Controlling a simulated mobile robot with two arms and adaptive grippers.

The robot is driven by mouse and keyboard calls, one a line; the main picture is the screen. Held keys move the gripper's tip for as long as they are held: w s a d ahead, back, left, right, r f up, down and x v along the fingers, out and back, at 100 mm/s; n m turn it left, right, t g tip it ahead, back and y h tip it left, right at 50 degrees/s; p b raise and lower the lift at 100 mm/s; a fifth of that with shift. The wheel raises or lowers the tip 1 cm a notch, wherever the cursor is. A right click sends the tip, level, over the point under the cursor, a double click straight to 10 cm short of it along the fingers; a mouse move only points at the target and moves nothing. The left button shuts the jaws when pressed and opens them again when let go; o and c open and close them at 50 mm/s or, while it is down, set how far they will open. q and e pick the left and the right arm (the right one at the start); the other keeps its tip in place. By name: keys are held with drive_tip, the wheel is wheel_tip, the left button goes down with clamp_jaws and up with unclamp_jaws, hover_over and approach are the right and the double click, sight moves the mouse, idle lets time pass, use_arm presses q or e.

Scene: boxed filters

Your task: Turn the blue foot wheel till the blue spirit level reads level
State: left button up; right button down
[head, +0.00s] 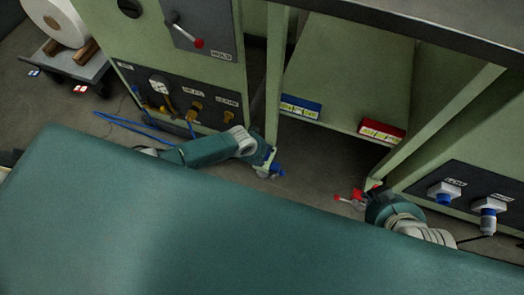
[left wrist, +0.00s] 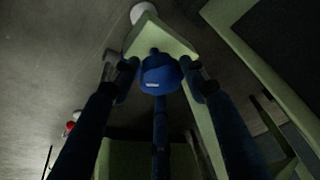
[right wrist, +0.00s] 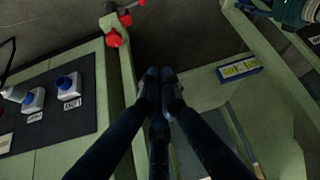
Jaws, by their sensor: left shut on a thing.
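The blue foot wheel (left wrist: 158,78) sits between the fingers of my left gripper (left wrist: 160,72), which is shut on it, under the pale green frame leg. In the head view my left gripper (head: 270,168) is low at the middle, with a bit of the blue wheel (head: 279,171) showing. The blue spirit level (head: 300,107) lies on the shelf's front edge and also shows in the right wrist view (right wrist: 240,68). Its bubble is too small to read. My right gripper (right wrist: 159,78) is shut and empty, near a green frame post.
A red spirit level (head: 382,131) lies at the shelf's right. A red foot wheel (right wrist: 114,38) is near my right gripper. Panels with valves (head: 195,108) and blue connectors (head: 445,196) flank the opening. Blue hose (head: 140,128) lies on the floor at left.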

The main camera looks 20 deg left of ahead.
use_arm(q)
drive_tip(key=shift+w+r+n+p, duration=0.35)
drive_tip(key=shift+w+n+p, duration=0.1)
drive_tip(key=shift+n, duration=0.15)
use_arm(e)
drive_tip(key=s+d+f+g, duration=0.2)
drive_tip(key=s+g, duration=0.1)
drive_tip(key=s, duration=0.3)
drive_tip(key=shift+s+h, duration=0.4)
use_arm(q)
drive_tip(key=shift+y, duration=0.3)
drive_tip(key=o, duration=1.1)
drive_tip(key=shift+f, duration=0.1)
drive_tip(key=shift+s, duration=0.1)
drive_tip(key=shift+s, duration=0.2)
use_arm(e)
drive_tip(key=shift+w+r, duration=0.1)
use_arm(q)
drive_tip(key=shift+s+a+r, duration=0.1)
drive_tip(key=shift+s+r, duration=0.15)
drive_tip(key=shift+r, duration=0.2)
drive_tip(key=v, duration=1)
drive_tip(key=shift+s+a+r, duration=0.15)
drive_tip(key=shift+r, duration=0.2)
